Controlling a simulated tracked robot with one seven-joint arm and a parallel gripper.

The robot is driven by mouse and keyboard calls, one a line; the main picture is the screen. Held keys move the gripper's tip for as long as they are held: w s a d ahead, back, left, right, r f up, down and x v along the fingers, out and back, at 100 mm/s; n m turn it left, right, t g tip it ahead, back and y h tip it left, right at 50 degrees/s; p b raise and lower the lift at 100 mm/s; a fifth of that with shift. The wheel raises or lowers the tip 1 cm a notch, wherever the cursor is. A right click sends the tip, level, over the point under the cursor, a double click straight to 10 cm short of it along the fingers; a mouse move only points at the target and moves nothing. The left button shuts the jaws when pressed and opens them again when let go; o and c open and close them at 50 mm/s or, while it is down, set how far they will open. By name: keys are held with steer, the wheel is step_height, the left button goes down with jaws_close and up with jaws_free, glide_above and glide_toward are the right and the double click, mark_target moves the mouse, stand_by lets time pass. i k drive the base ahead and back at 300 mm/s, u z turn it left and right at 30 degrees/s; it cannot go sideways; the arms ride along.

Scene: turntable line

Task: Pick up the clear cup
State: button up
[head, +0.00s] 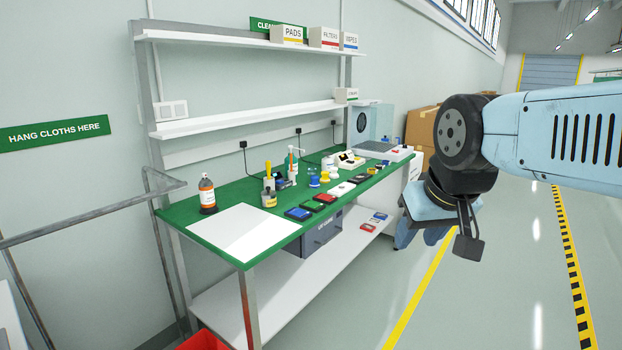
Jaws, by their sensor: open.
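My gripper (420,238) hangs at the right of the head view, over the aisle floor and to the right of the bench. Its light blue fingers point down and stand apart, with nothing seen between them. I cannot make out a clear cup for certain. Small containers and tools crowd the middle of the green bench top (200,230), and the small size and overlap hide details there.
A white sheet (245,232) lies on the bench's near end. Dark trays with coloured tops, including a blue one (298,214), line the front edge. White shelves (250,118) hang above. A metal rail (90,222) stands at left. The aisle floor (500,290) is clear.

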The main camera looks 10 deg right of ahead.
mark_target(312, 165)
steer(key=u, duration=0.25)
steer(key=i, duration=1.55)
steer(key=z, duration=0.6)
steer(key=i, duration=1.1)
steer(key=z, duration=0.05)
